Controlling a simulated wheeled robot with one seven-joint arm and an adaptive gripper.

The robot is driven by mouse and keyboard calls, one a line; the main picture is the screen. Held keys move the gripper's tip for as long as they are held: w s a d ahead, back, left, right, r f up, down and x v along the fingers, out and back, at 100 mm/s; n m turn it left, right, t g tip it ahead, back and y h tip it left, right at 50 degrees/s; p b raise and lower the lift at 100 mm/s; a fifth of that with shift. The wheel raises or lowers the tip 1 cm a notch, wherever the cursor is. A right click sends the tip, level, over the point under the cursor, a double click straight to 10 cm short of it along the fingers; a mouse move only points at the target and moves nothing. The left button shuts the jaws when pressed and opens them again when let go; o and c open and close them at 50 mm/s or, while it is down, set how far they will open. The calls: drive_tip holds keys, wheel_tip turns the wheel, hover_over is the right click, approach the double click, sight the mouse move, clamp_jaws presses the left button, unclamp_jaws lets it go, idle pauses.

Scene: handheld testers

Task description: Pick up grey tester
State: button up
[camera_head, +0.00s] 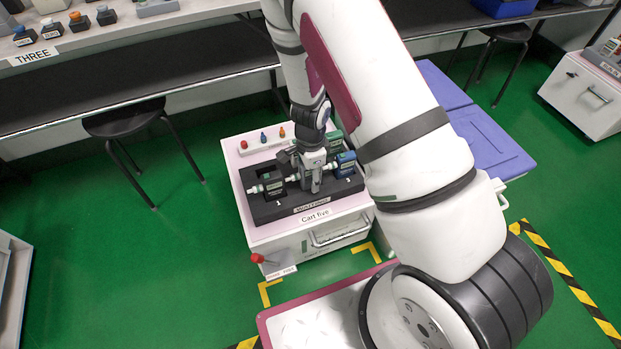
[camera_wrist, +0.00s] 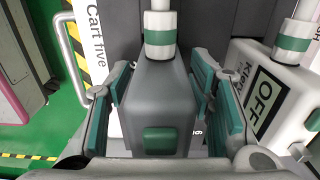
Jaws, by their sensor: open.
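The grey tester (camera_wrist: 165,100) is a dark grey block with a green square button and a white and green neck. In the wrist view it sits between the two teal-padded fingers of my gripper (camera_wrist: 160,112), which are open with one on each side. Narrow gaps seem to show beside the body; I cannot tell whether either pad touches it. In the head view my gripper (camera_head: 314,180) is down at the black tray (camera_head: 290,211) on Cart five, and it mostly hides the grey tester.
A white tester (camera_wrist: 262,85) with an OFF display stands close right of my gripper in the wrist view. A black and green tester (camera_head: 273,188) and a blue one (camera_head: 346,164) flank it in the tray.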

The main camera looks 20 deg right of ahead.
clamp_jaws()
drive_tip(key=shift+r, duration=0.1)
